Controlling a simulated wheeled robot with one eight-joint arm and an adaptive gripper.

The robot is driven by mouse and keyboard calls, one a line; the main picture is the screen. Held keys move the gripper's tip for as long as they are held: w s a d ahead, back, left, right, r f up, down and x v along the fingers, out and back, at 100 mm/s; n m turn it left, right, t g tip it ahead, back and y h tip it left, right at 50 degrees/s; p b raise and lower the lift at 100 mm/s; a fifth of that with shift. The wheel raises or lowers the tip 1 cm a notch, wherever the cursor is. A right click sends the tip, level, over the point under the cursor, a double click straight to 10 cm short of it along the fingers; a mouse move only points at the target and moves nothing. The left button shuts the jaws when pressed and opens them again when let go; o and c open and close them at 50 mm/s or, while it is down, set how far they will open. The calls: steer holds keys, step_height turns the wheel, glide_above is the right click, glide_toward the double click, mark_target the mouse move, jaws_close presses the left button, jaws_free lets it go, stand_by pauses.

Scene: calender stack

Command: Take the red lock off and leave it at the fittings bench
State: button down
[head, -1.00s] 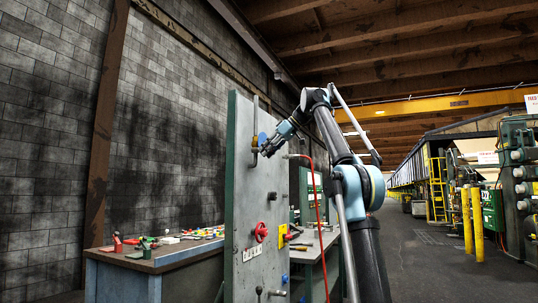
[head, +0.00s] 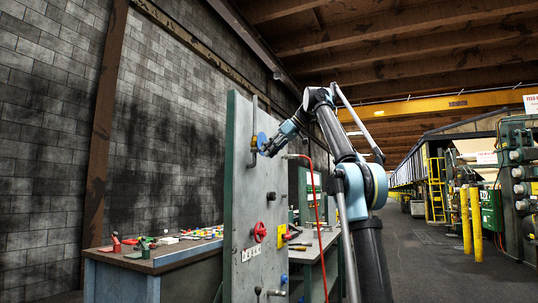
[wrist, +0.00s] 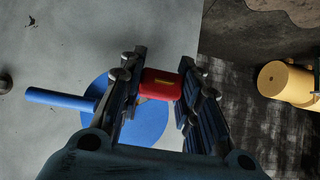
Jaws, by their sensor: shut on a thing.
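In the head view my gripper (head: 266,150) is at the upper part of the upright panel (head: 240,190), beside the blue disc (head: 262,140). The lock is too small or hidden to make out there. Whether it is still fastened, I cannot tell.
A bench (head: 150,266) with several small coloured items stands left of the panel. Another bench (head: 330,238) stands behind it on the right. The panel carries a red handwheel (head: 260,232) and a yellow fitting (head: 282,236). A red hose hangs nearby. Open floor lies right.

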steer(key=shift+s+d, duration=0.25)
steer(key=shift+d, duration=0.45)
steer(key=shift+s+d, duration=0.25)
steer(key=shift+d, duration=0.4)
